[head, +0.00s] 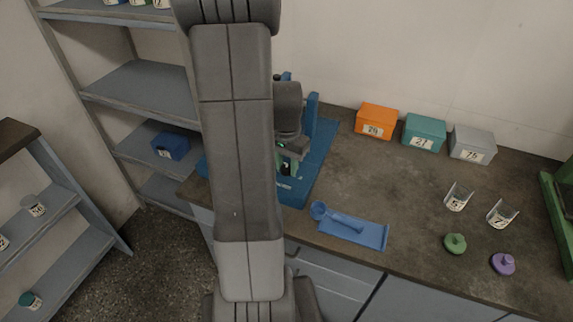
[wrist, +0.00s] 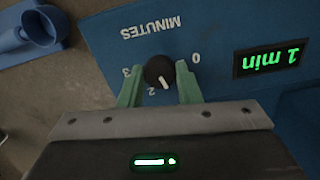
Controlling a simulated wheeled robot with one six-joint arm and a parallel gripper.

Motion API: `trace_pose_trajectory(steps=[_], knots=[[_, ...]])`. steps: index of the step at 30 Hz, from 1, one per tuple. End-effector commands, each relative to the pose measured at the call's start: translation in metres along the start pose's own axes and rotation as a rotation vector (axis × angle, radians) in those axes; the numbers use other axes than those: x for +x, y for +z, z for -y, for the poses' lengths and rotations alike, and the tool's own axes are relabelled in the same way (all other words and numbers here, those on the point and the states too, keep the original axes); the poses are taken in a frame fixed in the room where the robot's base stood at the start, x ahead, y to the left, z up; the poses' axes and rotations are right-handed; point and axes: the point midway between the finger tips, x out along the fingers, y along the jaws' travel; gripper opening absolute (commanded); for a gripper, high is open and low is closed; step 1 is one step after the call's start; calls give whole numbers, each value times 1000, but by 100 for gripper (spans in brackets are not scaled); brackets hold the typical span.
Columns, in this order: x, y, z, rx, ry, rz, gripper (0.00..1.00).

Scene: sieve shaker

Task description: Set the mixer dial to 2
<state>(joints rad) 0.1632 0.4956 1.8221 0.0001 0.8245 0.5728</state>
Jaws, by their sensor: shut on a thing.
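The dial (wrist: 158,72) is a round black knob with a white pointer on a blue panel (wrist: 215,30) marked MINUTES, upside down in the wrist view. The marks 0, 2 and 3 show; any mark 1 is hidden. The pointer aims down and slightly right, just to the right of the 2. The green display (wrist: 270,60) reads 1 min. My gripper (wrist: 160,70) is shut on the dial, one green finger on each side. In the head view the blue mixer (head: 318,150) stands partly behind my arm, with my gripper (head: 287,166) low over its front.
A blue scoop (head: 338,216) lies by a blue tray (head: 365,234) right of the mixer. Orange (head: 376,121), teal (head: 424,132) and grey (head: 472,144) boxes line the wall. Clear cups (head: 458,197) and green and purple lids (head: 503,264) stand at right. The counter's middle is clear.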

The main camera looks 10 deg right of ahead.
Motion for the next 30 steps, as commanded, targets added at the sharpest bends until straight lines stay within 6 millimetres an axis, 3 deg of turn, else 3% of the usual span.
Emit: trace_pose_trajectory(steps=[18,30], knots=[[-1,-1,1,551,-3,-4,8],[-1,-1,1,742,-4,-4,8]])
